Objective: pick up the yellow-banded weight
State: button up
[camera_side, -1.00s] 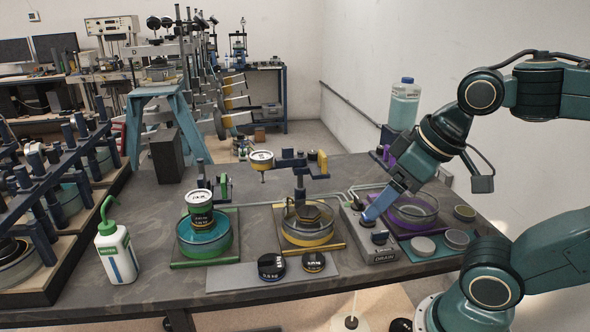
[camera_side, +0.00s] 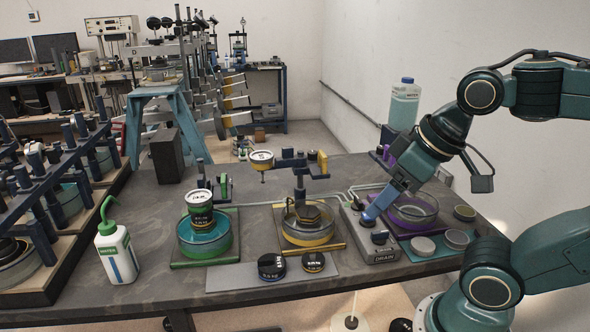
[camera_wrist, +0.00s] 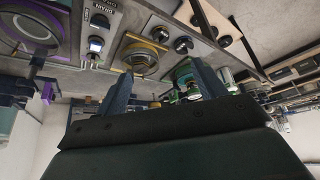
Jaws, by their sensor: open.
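The yellow-banded weight (camera_side: 313,262) is a short black disc with a yellow ring. It lies on the right part of a grey strip (camera_side: 228,281) at the bench's front edge. In the wrist view, I take it to be the dark disc with a yellowish edge (camera_wrist: 160,34). My gripper (camera_side: 370,214) is to its right and higher, above the drain box, apart from the weight. In the wrist view, the two fingers of my gripper (camera_wrist: 163,88) are spread, with nothing held between them.
A black weight (camera_side: 271,267) lies just left of the yellow-banded one. Behind them stand a yellow-trimmed water dish (camera_side: 307,236) and a green-trimmed dish (camera_side: 205,248) with stacked weights above it. The drain box (camera_side: 381,256) is at the right. A wash bottle (camera_side: 117,254) stands left.

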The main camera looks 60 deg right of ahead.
jog(key=shift+w, duration=0.1)
jog(key=w+f+m+g, duration=0.5)
jog(key=w+m, duration=0.5)
jog(key=w, duration=0.3)
jog(key=shift+w+f+g, duration=0.2)
jog(key=shift+f+g, duration=0.1)
jog(key=shift+f, duration=0.6)
jog(key=shift+f, duration=0.1)
send_over(313, 262)
jog(key=shift+w+d+f, duration=0.1)
jog(key=shift+d+f, duration=0.05)
jog(key=shift+f, duration=1.25)
jog(key=shift+w+d+f, duration=0.1)
jog(key=shift+d+f, duration=0.05)
jog(key=shift+f, duration=1.25)
jog(key=shift+d+f, duration=0.15)
jog(key=shift+f, duration=1.25)
jog(key=shift+f, duration=0.1)
jog(key=shift+a+f, duration=0.1)
jog(key=shift+f, duration=2.4)
jog(key=shift+c, duration=0.4)
